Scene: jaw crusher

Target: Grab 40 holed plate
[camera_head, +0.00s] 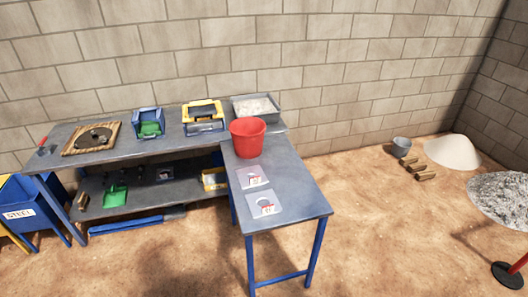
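Two small flat pale square sheets or plates lie on the near arm of the L-shaped grey-blue table. The farther plate (254,177) lies just in front of a red bucket, and the nearer plate (264,204) lies closer to the table's front edge. Each has a darker round mark and small red marking. The markings are too small to read, so I cannot tell which one is the 40 holed plate. Neither of my grippers is in view.
The red bucket (248,138) stands at the table's corner. A blue STEEL bin (27,208) is left.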

